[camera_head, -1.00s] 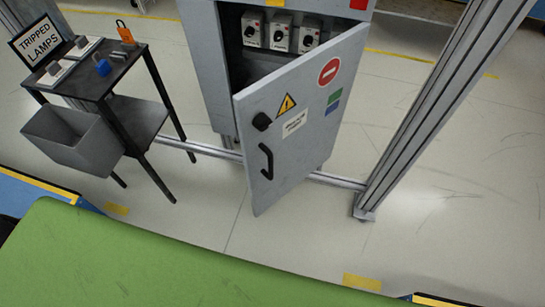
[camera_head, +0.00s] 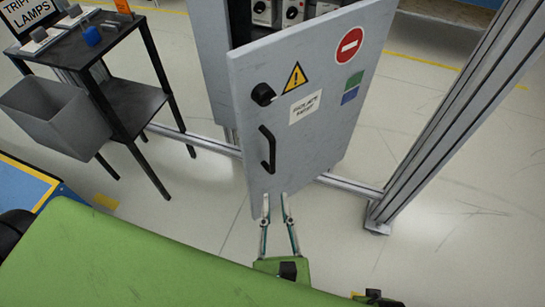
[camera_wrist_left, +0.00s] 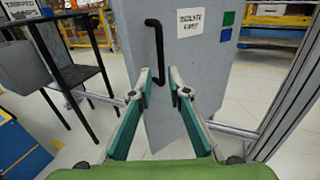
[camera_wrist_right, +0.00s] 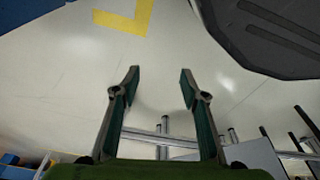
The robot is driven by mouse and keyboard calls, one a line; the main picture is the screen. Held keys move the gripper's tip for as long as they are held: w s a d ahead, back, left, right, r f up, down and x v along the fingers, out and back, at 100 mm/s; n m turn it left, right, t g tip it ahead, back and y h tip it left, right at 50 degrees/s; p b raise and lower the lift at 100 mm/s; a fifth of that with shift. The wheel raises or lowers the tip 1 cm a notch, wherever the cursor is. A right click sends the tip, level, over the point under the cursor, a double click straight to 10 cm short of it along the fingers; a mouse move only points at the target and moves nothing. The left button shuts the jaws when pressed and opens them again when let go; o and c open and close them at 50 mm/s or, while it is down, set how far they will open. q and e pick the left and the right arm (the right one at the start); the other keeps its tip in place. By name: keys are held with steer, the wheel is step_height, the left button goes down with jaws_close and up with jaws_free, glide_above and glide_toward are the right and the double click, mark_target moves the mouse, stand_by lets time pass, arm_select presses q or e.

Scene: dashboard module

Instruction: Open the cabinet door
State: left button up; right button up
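The grey cabinet door (camera_head: 312,130) stands partly open, swung out toward me from the cabinet (camera_head: 214,75). It carries a black round knob (camera_head: 263,95) and, below it, a black bar handle (camera_head: 267,149). My left gripper (camera_head: 275,200) is open and empty in front of the door's lower part, below the handle. In the left wrist view, the handle (camera_wrist_left: 156,50) rises above and between the open fingertips (camera_wrist_left: 160,82); contact cannot be told. My right gripper (camera_wrist_right: 160,75) is open and empty over bare floor in the right wrist view.
A black side table (camera_head: 80,45) with a grey bin (camera_head: 55,112) stands left of the cabinet. A metal frame post (camera_head: 450,110) stands to the right, with a low rail (camera_head: 195,140) along the floor. The floor in front of the door is clear.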

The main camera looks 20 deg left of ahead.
mark_target(273, 157)
arm_select(q)
steer(key=x, duration=1.3)
steer(key=shift+w+a, duration=0.1)
steer(key=shift+w, duration=0.15)
jaws_close()
steer(key=shift+s, duration=0.1)
